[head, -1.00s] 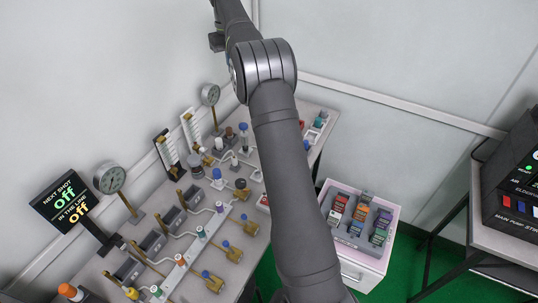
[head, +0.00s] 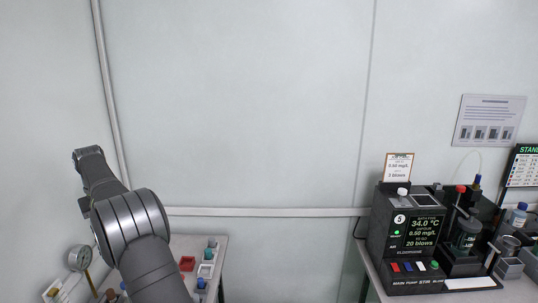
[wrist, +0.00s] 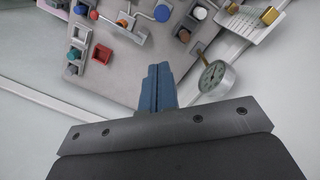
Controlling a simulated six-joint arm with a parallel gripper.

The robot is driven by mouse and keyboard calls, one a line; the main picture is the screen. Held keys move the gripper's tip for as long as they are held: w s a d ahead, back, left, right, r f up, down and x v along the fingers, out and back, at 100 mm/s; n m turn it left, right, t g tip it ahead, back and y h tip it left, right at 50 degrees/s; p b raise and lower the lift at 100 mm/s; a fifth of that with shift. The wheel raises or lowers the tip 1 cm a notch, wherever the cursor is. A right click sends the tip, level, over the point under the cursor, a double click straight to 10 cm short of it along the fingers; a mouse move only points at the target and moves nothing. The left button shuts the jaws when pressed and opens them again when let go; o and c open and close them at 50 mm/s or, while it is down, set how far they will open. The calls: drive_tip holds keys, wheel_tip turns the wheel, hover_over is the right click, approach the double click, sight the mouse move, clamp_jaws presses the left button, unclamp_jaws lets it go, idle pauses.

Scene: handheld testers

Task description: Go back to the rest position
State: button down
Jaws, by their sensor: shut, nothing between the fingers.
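My gripper (wrist: 157,88) shows in the wrist view with its blue fingers together and nothing between them. It is above the bench (wrist: 125,75) that carries valves and fittings, apart from everything on it as far as I can tell. In the head view my arm rises at the lower left in front of the wall, and the gripper's fingers cannot be made out there.
A round gauge (wrist: 215,77) stands close to the right of my gripper; a gauge also shows in the head view (head: 80,258). A red square holder (wrist: 102,54) sits on the bench. A black tester (head: 408,235) stands on the right-hand table. The wall between is bare.

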drive_tip(key=s+d+f+m, duration=0.1)
drive_tip(key=d+f+m, duration=0.4)
drive_tip(key=d, duration=0.1)
drive_tip(key=shift+d, duration=0.35)
idle(0.3)
